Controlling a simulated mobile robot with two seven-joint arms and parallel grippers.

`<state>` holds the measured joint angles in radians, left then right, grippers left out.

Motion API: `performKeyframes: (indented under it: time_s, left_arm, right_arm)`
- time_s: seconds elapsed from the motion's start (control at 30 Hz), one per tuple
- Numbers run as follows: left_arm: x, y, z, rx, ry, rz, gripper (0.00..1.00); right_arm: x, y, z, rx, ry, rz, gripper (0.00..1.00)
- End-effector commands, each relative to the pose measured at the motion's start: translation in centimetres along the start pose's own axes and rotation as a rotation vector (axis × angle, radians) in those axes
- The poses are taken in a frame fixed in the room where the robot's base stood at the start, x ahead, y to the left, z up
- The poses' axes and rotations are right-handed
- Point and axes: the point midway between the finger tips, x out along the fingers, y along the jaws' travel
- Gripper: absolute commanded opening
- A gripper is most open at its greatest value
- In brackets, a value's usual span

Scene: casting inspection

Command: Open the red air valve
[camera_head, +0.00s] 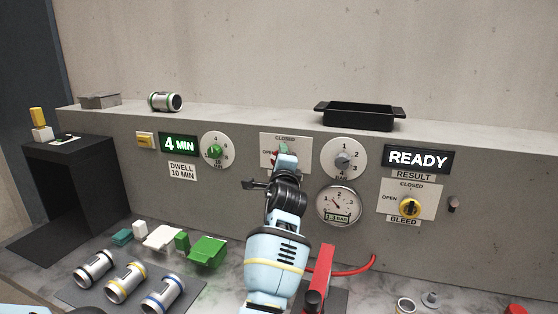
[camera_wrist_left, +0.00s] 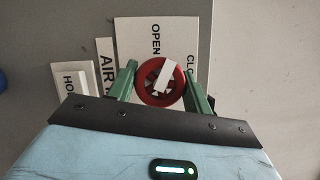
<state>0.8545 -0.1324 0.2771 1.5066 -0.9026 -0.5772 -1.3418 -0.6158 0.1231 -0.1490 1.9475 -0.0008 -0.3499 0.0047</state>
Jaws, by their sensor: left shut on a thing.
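The red air valve (camera_wrist_left: 150,92) is a round red knob with a white bar on a white plate (camera_wrist_left: 130,35) marked OPEN and CLOSED. In the wrist view the bar slants to the upper right, between the two words. My left gripper (camera_wrist_left: 162,84) has its green fingers on opposite sides of the knob, shut on it. In the head view my left gripper (camera_head: 283,150) reaches up to the plate (camera_head: 298,143) and hides most of the knob; only a bit of red shows. My right gripper is not in view.
A black tray (camera_head: 358,116) sits on the ledge. A red clamp (camera_head: 320,275) stands beside my arm.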

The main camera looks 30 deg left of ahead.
Motion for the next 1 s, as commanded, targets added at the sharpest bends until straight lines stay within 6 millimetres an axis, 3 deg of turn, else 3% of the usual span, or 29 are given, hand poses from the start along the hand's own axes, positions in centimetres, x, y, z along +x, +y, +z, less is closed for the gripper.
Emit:
performKeyframes:
  time_s: [0.5, 1.0]
  left_arm:
    - [0.0, 0.05, -0.07, -0.343, 0.002, 0.143, 0.27]
    - [-0.01, 0.12, -0.09, -0.424, 0.002, 0.178, 0.27]
  right_arm:
    - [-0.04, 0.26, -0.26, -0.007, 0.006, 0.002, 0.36]
    - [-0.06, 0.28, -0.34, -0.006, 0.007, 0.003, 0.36]
